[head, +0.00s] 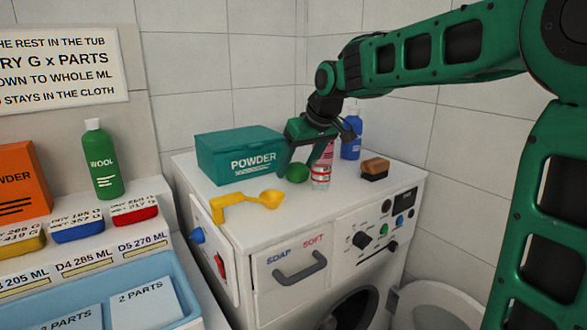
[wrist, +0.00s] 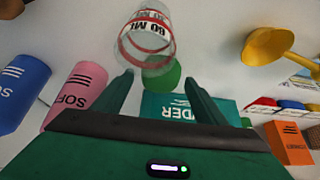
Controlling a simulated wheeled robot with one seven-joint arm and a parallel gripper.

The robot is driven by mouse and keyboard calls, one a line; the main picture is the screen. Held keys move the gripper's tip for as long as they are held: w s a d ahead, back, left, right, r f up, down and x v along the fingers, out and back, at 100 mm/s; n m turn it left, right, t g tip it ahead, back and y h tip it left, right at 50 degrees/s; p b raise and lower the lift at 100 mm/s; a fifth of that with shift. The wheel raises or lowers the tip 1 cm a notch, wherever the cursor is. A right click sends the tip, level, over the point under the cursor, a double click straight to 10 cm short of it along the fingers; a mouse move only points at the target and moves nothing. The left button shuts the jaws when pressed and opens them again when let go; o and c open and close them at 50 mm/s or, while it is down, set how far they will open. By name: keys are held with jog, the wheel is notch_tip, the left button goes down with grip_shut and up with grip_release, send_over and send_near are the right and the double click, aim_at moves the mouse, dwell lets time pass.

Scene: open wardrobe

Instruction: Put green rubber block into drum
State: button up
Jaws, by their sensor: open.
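A green, rounded thing (head: 297,172) sits on the white washer top, in front of the teal powder box; it looks more like a ball than a block. In the wrist view the green thing (wrist: 163,80) shows beyond and between my fingertips, partly behind a clear cup. My gripper (head: 304,162) points down over it with its fingers apart, and nothing is seen held. The gripper's fingers also show in the wrist view (wrist: 159,82). The drum's round dark door (head: 352,312) is low on the washer's front, cut off by the picture's lower edge; its inside is hidden.
The clear cup (head: 320,181) with red bands stands close to the right finger. A pink bottle (wrist: 76,92), blue bottle (head: 351,138), brown brush (head: 375,168), yellow scoop (head: 245,201) and powder box (head: 238,155) surround the gripper. The washer top's front right is clear.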

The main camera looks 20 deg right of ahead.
jog(key=shift+o, duration=0.5)
jog(key=v, duration=1.1)
jog(key=shift+s+d+r, duration=0.1)
jog(key=shift+r, duration=0.1)
jog(key=shift+x, duration=0.85)
jog(key=x, duration=1)
jog(key=shift+f, duration=0.15)
jog(key=c, duration=1.2)
jog(key=shift+c, duration=0.6)
jog(key=shift+r, duration=0.2)
